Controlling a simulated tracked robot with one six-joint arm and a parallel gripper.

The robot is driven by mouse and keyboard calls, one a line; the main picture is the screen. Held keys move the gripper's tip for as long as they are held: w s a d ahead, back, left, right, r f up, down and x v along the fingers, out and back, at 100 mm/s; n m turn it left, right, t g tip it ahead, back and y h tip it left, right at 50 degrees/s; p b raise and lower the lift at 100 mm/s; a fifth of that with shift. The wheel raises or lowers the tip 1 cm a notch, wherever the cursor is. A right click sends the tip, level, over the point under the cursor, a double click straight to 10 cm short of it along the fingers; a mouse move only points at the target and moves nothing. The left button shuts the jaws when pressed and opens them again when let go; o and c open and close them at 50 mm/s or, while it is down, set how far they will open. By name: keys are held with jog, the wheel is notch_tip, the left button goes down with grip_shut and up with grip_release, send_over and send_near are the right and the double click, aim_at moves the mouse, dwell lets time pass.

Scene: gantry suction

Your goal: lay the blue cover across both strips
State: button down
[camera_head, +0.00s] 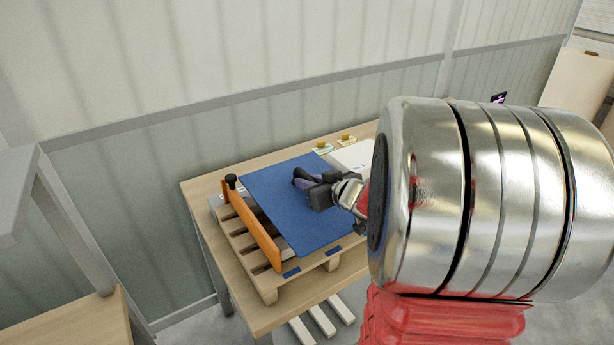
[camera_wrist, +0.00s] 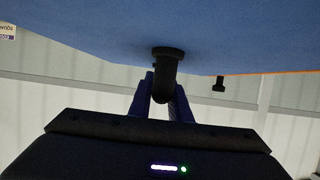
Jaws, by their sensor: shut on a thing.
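The blue cover (camera_head: 290,215) is a flat panel above a wooden pallet on the table. In the wrist view the cover (camera_wrist: 120,35) spans the top of the picture, with a black knob (camera_wrist: 167,58) on its face. My gripper (camera_head: 305,184) is over the middle of the cover. In the wrist view its fingers (camera_wrist: 165,92) are shut on the black knob. An orange bar (camera_head: 250,225) stands along the cover's left edge. I cannot make out the two strips; the cover may hide them. I cannot tell whether the cover touches what is below.
The pallet (camera_head: 270,292) sits on a wooden table (camera_head: 205,186). A black knob (camera_head: 231,182) stands by the orange bar's far end. Small yellow items (camera_head: 346,138) and a white sheet (camera_head: 355,155) lie behind the cover. A grey-framed bench (camera_head: 75,225) stands at left.

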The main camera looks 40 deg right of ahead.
jog(key=shift+f, duration=1.4)
jog(key=shift+f, duration=0.5)
jog(key=c, duration=1.6)
grip_release()
jog(key=shift+o, duration=0.2)
jog(key=shift+f, duration=0.1)
jog(key=shift+s, duration=0.15)
jog(key=v, duration=1.3)
jog(key=shift+s, duration=0.2)
